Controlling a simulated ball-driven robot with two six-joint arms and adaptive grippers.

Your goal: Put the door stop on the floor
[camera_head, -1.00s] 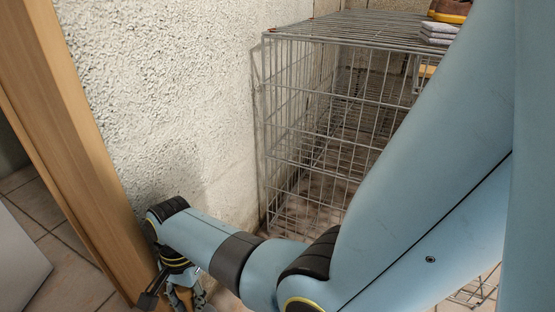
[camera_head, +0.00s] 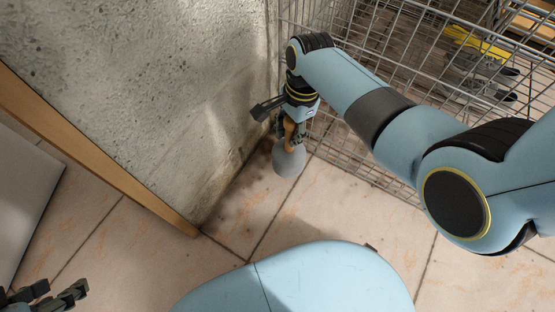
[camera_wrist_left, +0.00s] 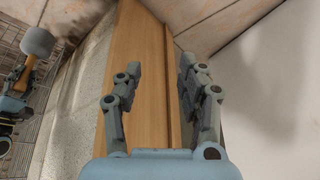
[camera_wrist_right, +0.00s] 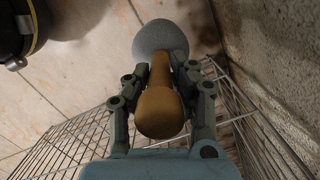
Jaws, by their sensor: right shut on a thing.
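The door stop (camera_head: 289,159) has a rounded grey base and a brown wooden handle. My right gripper (camera_head: 289,132) is shut on its handle, with the base hanging downward, near the wall and cage. In the right wrist view the door stop (camera_wrist_right: 160,112) lies between the fingers, base away from the palm. I cannot tell whether the base touches the tiled floor (camera_head: 262,205). My left gripper (camera_head: 58,293) is at the lower left. In the left wrist view the left gripper (camera_wrist_left: 160,66) is open and empty, in front of the wooden door frame (camera_wrist_left: 140,75).
A wire cage (camera_head: 370,45) stands behind and right of the door stop, with dark and yellow items in it. A rough wall (camera_head: 150,90) ends at a wooden frame (camera_head: 110,160) on the left. A pale panel (camera_head: 28,195) stands beyond. Open floor lies between wall and base.

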